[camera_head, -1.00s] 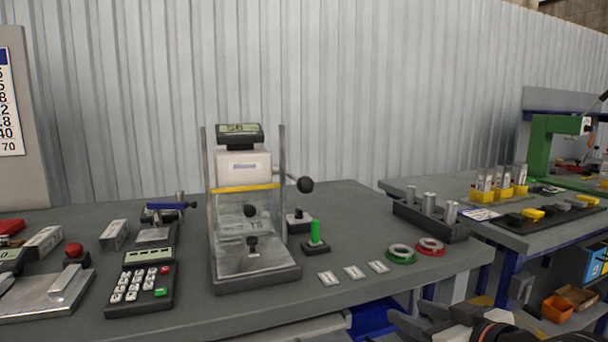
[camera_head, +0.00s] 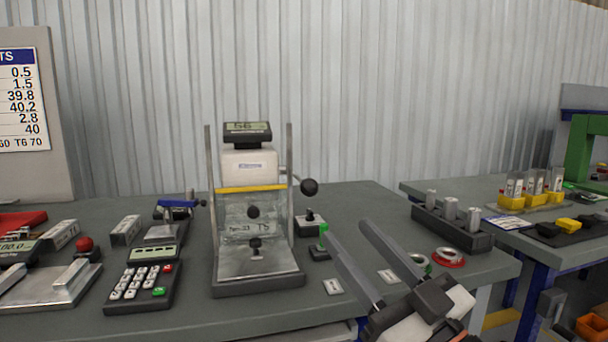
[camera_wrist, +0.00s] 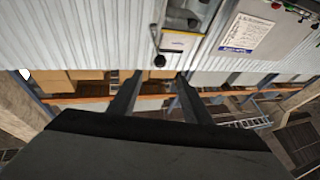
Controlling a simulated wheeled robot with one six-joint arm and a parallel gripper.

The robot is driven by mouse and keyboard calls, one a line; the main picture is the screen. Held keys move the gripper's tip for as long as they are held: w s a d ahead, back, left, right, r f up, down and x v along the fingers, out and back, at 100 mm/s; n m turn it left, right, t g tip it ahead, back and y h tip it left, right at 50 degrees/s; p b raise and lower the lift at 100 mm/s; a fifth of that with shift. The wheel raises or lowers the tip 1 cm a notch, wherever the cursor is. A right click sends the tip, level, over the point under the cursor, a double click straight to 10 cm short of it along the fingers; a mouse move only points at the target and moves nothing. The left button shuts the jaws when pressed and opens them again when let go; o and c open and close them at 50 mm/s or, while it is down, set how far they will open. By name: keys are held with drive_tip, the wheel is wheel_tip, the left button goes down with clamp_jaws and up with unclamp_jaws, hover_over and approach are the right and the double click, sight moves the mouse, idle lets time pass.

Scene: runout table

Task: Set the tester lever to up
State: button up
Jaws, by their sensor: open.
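The tester (camera_head: 248,165) stands upright on the bench, with a white head, a display on top and a yellow stripe. Its lever ends in a black ball knob (camera_head: 309,187) on the tester's right side. The short arm points right and slightly down. My gripper (camera_head: 345,230) is open and empty at the lower right in the head view, below and right of the knob and apart from it. In the wrist view my gripper (camera_wrist: 160,78) also shows open fingers. A rod with a dark ball lies beyond them; I cannot tell if it is this lever.
A small green-topped stand (camera_head: 321,244) sits between the tester and my fingers. A keypad (camera_head: 138,288) lies front left. A rack of metal cylinders (camera_head: 455,232) and a red ring (camera_head: 449,258) are to the right. A corrugated wall (camera_head: 400,90) stands behind the bench.

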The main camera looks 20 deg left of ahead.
sight(299, 179)
drive_tip(key=x, duration=1.7)
drive_tip(key=shift+a, duration=0.2)
clamp_jaws()
